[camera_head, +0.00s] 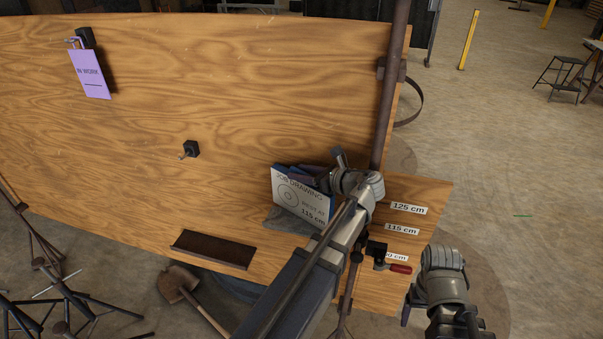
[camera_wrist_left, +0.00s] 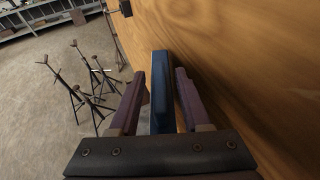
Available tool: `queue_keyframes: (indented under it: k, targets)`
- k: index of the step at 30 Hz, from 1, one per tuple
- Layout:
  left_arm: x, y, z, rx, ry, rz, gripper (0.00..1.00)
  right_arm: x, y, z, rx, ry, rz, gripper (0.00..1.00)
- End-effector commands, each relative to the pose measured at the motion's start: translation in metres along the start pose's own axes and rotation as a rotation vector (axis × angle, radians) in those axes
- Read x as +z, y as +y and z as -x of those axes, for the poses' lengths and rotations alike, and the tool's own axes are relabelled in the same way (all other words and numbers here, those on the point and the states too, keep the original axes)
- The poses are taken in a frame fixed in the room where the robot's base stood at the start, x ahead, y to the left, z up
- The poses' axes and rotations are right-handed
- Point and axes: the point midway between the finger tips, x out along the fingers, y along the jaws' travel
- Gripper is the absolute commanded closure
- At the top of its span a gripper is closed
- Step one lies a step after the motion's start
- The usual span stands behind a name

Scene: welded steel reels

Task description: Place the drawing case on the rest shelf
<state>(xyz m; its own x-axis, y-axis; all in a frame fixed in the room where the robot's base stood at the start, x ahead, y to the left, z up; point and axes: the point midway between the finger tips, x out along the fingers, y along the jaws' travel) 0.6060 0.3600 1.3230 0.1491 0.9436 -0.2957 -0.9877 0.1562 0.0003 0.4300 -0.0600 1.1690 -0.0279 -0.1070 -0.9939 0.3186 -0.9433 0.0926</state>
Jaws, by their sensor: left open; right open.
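The drawing case (camera_head: 297,199) is a thin blue case with a white face reading "JOB DRAWING" and "REST AT 115 cm". It is upright and slightly tilted in front of the wooden board. My left gripper (camera_head: 324,179) is at its upper right edge, open. In the left wrist view, its two fingers stand either side of the blue case (camera_wrist_left: 161,92), with narrow gaps. A brown ledge (camera_head: 213,249), which looks like the rest shelf, is low on the board and empty. My right gripper (camera_head: 440,262) is open at the lower right, away from the case; its fingertips are unclear.
The wooden board (camera_head: 230,90) fills the left and middle. A rusty pole (camera_head: 388,90) stands right of the case. A red-handled clamp (camera_head: 399,268) sits near the height labels (camera_head: 402,229). A purple tag (camera_head: 90,73) hangs upper left. Stands (camera_head: 65,295) are lower left.

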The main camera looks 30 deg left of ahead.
Motion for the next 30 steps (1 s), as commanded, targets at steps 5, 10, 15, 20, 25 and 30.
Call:
queue_keyframes:
  k: [5,10,15,20,25,30]
  targets:
    - [0.004,-0.001,0.031,-0.005,0.0,-0.001,0.53,0.001,0.001,0.012,0.0,-0.001,0.001,0.21]
    - [0.004,-0.001,0.068,-0.004,0.0,-0.002,0.53,0.002,0.002,0.023,-0.001,-0.001,-0.003,0.21]
    - [0.003,-0.001,0.097,-0.003,0.0,-0.001,0.53,0.002,0.003,0.031,-0.001,-0.001,-0.009,0.21]
    - [0.002,-0.001,0.114,-0.002,0.0,-0.001,0.53,0.002,0.003,0.035,-0.001,-0.001,-0.012,0.21]
    - [0.001,0.0,0.12,0.0,0.0,0.0,0.53,0.003,0.003,0.036,-0.002,-0.001,-0.014,0.21]
    - [0.0,0.0,0.12,0.0,0.0,0.0,0.53,0.003,0.003,0.036,-0.002,-0.001,-0.014,0.21]
